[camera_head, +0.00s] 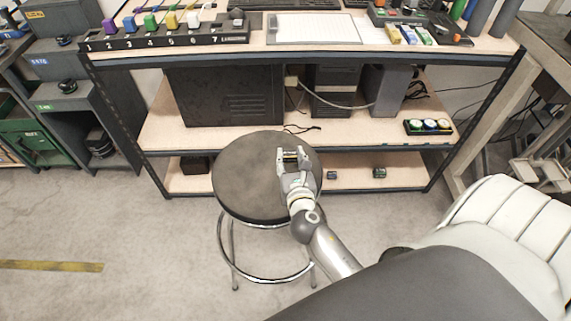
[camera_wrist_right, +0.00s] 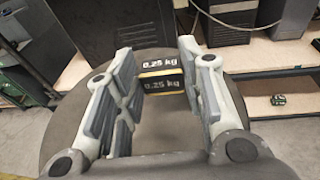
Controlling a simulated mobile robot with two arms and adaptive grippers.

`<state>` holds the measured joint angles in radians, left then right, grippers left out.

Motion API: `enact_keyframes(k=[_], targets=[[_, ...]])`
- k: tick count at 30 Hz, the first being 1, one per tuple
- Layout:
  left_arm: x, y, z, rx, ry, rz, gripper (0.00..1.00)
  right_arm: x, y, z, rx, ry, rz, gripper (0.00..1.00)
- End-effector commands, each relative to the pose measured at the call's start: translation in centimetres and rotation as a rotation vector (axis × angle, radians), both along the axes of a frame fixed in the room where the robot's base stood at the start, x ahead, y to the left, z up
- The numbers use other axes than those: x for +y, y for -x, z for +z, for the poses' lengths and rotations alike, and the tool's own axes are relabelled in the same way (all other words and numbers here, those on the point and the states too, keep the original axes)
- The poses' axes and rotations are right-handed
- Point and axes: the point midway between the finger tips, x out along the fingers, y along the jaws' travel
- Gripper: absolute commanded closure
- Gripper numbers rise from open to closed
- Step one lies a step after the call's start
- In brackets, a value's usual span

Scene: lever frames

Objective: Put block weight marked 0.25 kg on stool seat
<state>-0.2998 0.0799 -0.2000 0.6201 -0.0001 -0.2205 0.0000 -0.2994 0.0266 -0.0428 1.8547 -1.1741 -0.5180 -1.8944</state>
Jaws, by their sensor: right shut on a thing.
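The block weight (camera_wrist_right: 162,84) is small and black with yellow edges, and two of its faces read 0.25 kg in the right wrist view. My right gripper (camera_wrist_right: 158,75) is shut on it, with one finger on each side. In the head view the right gripper (camera_head: 293,156) and the small block (camera_head: 290,158) are over the right part of the round dark stool seat (camera_head: 245,180). I cannot tell whether the block touches the seat. The seat also shows below the gripper in the right wrist view (camera_wrist_right: 70,112). My left gripper is not in view.
A workbench (camera_head: 300,58) with lower shelves stands behind the stool, holding a computer tower (camera_head: 335,90) and a tray of round coloured items (camera_head: 428,127). A pale padded chair (camera_head: 510,225) is at the right. The left part of the seat is clear.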

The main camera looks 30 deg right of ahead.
Motion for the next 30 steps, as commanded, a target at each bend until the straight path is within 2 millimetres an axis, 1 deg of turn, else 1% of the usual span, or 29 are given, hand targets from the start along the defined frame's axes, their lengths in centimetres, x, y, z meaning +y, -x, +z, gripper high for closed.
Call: enact_keyframes(k=[1, 3, 7, 10, 12, 15, 25, 29, 30], targets=[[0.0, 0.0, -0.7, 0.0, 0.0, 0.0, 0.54, 0.0, -0.7, -0.9, -0.003, 0.0, -0.001, 1.0], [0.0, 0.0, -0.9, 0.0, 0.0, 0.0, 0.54, 0.0, -1.3, -1.5, -0.004, 0.0, 0.0, 1.0], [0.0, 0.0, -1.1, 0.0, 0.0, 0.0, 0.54, 0.0, -1.9, -2.1, -0.005, 0.0, 0.001, 1.0], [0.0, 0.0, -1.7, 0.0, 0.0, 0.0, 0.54, 0.0, -2.7, -3.2, -0.004, 0.0, 0.0, 1.0], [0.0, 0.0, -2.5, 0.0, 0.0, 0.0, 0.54, 0.0, -2.6, -4.7, -0.001, 0.0, -0.001, 1.0], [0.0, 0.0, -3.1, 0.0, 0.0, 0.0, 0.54, 0.0, -2.6, -5.8, -0.003, -0.001, -0.001, 1.0], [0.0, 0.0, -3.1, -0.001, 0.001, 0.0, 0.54, 0.0, -2.6, -5.9, -0.004, 0.001, 0.001, 1.0], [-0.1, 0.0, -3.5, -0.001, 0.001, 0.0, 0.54, 0.0, -2.6, -6.4, -0.004, 0.001, 0.0, 1.0], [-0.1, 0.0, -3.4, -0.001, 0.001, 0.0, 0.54, 0.0, -2.5, -6.4, -0.003, -0.001, 0.0, 0.6]])
